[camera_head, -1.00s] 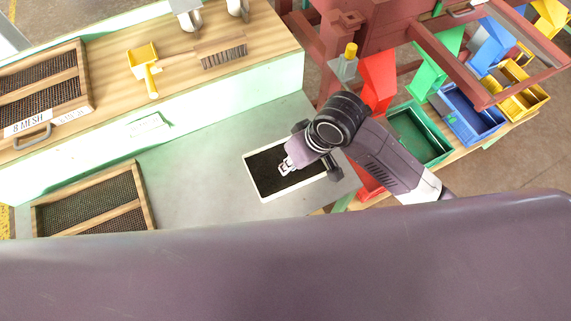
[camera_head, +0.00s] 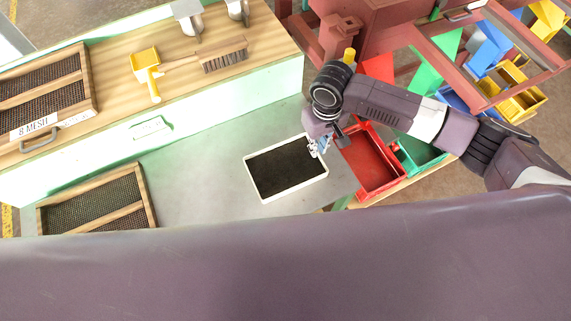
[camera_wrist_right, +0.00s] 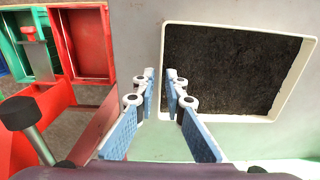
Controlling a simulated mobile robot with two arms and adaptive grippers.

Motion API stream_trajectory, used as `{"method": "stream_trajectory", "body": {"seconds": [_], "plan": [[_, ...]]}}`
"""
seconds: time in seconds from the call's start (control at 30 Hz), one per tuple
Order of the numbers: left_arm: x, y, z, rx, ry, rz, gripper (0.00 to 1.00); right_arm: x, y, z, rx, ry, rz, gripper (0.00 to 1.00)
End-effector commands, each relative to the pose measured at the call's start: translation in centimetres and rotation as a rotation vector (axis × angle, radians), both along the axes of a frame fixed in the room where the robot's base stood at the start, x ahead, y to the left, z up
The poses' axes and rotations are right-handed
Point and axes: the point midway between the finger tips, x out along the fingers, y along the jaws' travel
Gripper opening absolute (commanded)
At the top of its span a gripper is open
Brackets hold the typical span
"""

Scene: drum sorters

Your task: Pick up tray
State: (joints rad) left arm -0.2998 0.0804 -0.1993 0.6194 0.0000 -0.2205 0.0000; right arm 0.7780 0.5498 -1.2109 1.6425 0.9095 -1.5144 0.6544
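The tray (camera_head: 250,181) is a shallow, white-rimmed rectangle with a dark, grainy bed inside. It lies on the grey bench top, and its rim also shows in the right wrist view (camera_wrist_right: 299,76). My right gripper (camera_head: 321,147) is at the tray's right edge in the head view. In the right wrist view, the gripper's two blue-padded fingers (camera_wrist_right: 161,78) have a narrow gap between them. One finger overlaps the tray's near rim and the other is outside it; contact cannot be told. My left gripper is not in view.
Red (camera_head: 366,187) and green (camera_head: 421,163) bins stand right of the bench under coloured chutes. A wooden shelf (camera_head: 113,60) holds a yellow scoop (camera_head: 147,68), a brush (camera_head: 221,55) and a mesh sieve (camera_head: 93,95). Another sieve (camera_head: 146,190) lies left of the tray.

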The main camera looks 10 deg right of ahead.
Motion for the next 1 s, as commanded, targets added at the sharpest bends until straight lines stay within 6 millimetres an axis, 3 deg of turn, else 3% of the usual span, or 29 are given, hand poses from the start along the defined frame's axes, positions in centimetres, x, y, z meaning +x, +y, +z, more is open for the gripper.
{"method": "stream_trajectory", "body": {"seconds": [0.23, 0.43, 0.53, 1.0], "plan": [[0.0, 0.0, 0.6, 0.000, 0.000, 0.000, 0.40, 0.0, 0.0, -2.2, -0.001, 0.000, 0.000, 0.11], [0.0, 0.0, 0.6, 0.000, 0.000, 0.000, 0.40, 0.0, 0.0, -2.2, 0.000, -0.001, 0.001, 0.10], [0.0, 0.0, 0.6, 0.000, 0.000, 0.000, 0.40, 0.0, 0.0, -2.2, 0.000, -0.001, 0.001, 0.00], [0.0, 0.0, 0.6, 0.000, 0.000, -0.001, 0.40, 0.0, 0.1, -2.1, 0.002, -0.003, 0.001, 0.00]]}}
